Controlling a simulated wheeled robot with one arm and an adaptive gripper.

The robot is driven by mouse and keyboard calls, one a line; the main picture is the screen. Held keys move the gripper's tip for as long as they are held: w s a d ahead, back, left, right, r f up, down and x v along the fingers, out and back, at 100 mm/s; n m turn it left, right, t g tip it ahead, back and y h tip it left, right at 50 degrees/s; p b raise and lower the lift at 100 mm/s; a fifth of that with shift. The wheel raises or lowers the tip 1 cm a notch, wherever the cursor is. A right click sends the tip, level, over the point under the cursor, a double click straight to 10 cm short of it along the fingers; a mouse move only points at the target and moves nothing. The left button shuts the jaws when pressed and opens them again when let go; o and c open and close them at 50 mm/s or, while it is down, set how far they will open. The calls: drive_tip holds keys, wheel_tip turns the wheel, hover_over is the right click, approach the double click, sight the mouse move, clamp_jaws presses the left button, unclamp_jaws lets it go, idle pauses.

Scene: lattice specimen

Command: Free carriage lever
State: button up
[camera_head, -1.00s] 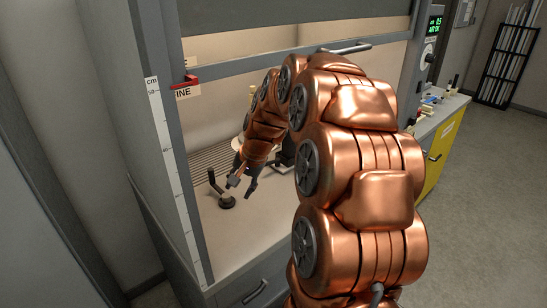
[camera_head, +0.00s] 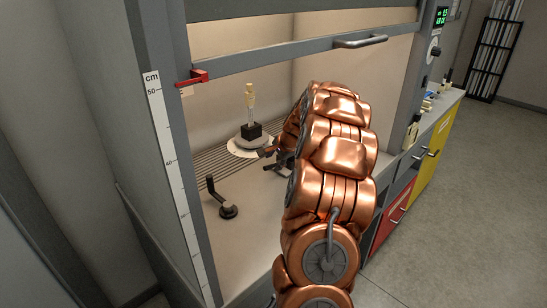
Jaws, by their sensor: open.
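A dark lever (camera_head: 222,199) with a round foot and an upright post stands on the hood floor at the left front. I cannot tell whether it is the carriage lever. Behind it, a white round dial (camera_head: 240,149) carries a black block (camera_head: 251,131) with a pale upright specimen (camera_head: 250,101). My gripper (camera_head: 268,160) is open at the dial's right front edge, apart from the dark lever. My copper arm hides the area right of the dial. I cannot tell whether the fingers touch anything.
The raised sash with its grey bar (camera_head: 300,59) spans above my arm. A scale post (camera_head: 175,180) with a red clamp (camera_head: 192,78) stands at the left. A slotted grille (camera_head: 215,166) lies behind the lever. Red and yellow cabinets (camera_head: 435,150) stand at the right.

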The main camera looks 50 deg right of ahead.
sight(270, 166)
drive_tip(key=shift+p+x, duration=0.65)
drive_tip(key=shift+x, duration=2.25)
drive_tip(key=shift+c, duration=0.4)
clamp_jaws()
